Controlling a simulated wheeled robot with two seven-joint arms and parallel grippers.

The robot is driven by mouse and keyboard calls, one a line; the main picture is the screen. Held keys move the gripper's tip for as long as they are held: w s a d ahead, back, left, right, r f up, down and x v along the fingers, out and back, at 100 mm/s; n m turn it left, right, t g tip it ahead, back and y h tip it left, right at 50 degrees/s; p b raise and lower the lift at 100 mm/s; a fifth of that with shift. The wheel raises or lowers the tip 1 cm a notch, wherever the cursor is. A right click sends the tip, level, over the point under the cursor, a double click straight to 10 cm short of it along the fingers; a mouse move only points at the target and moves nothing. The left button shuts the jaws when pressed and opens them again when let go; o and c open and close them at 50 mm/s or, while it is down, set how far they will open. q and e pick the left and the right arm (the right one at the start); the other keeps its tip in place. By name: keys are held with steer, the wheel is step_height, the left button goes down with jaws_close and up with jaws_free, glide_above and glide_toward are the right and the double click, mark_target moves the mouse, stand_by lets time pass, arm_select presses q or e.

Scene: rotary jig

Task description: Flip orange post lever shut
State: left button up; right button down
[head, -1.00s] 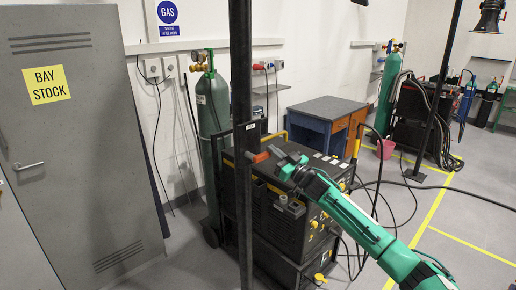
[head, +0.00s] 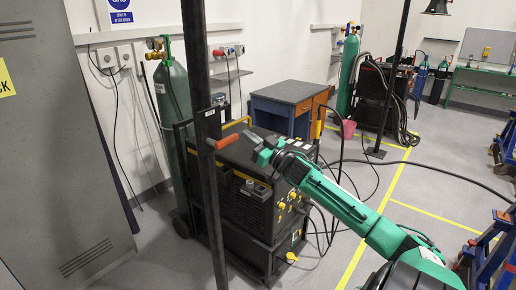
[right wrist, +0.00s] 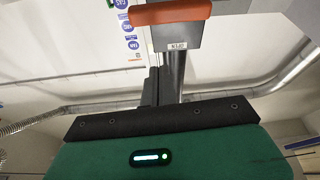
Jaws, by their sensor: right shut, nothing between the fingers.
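The orange lever (head: 228,141) sticks out to the right from the dark upright post (head: 206,175) in the head view. It also shows at the top of the right wrist view (right wrist: 170,13), across the post with its small white label. My right gripper (head: 258,147) is shut and empty. In the head view it appears just right of the lever's free end, with a small gap in the picture. I cannot tell the gap in depth. My left gripper is out of view.
Behind the post stands a black welding cart (head: 250,205) with a green gas cylinder (head: 172,100). A grey locker (head: 60,170) is at the left. A blue and orange cabinet (head: 290,105) stands farther back.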

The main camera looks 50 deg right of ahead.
steer(key=shift+b+v, duration=0.6)
steer(key=shift+v, duration=1.2)
